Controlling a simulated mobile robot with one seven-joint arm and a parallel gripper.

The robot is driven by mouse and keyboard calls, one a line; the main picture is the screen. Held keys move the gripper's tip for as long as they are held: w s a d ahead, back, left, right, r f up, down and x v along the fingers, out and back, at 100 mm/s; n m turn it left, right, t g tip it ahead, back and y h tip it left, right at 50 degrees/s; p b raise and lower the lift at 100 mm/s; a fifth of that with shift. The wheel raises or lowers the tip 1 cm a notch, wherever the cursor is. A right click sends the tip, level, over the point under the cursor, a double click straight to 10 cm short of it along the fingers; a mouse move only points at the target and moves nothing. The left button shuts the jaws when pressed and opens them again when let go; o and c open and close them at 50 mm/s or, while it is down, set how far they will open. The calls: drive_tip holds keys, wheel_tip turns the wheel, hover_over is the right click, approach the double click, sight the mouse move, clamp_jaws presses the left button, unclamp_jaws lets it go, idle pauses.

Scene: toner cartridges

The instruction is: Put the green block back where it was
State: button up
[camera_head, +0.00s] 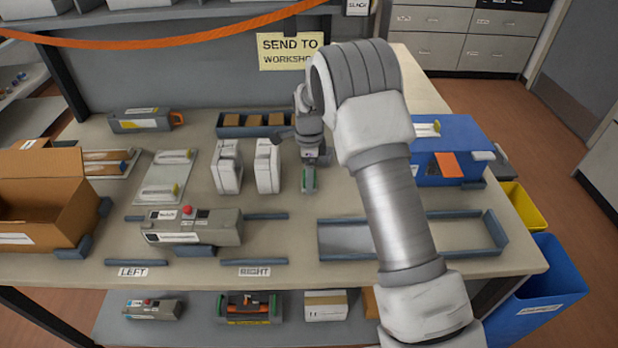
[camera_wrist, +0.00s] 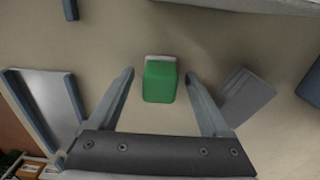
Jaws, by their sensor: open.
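The green block (camera_wrist: 160,82) stands on the table between my open fingers in the wrist view, slightly ahead of the fingertips, with a pale strip along its far edge. My gripper (camera_wrist: 160,80) has a finger on each side, with a gap to the block on both sides. I cannot tell the exact height of the fingers above the table.
Two white cartridges (camera_head: 227,168) stand left of the block. A grey device with a red button (camera_head: 190,232) lies between rails in front. A blue-edged empty tray (camera_head: 460,238) is at right, with a blue box (camera_head: 455,140) behind it. A cardboard box (camera_head: 60,205) stands at left.

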wheel_tip(320, 180, up, 10)
drive_tip(key=shift+r+p, duration=0.1)
drive_tip(key=shift+p, duration=0.3)
drive_tip(key=s+d+r+n+t, duration=0.1)
drive_tip(key=s+d+r+n, duration=0.3)
drive_tip(key=s+r, duration=0.45)
drive_tip(key=s+d+r+n+t, duration=0.2)
drive_tip(key=s+d+r+n, duration=0.2)
drive_tip(key=s+r, duration=0.4)
drive_tip(key=s+d+r+n+t, duration=0.1)
drive_tip(key=s+d+n, duration=0.3)
drive_tip(key=s+n, duration=0.6)
drive_tip(key=s+t, duration=0.1)
drive_tip(key=s, duration=0.6)
drive_tip(key=shift+s+r+t, duration=0.15)
drive_tip(key=shift+s+t, duration=0.15)
drive_tip(key=shift+s, duration=0.05)
drive_tip(key=shift+r, duration=0.1)
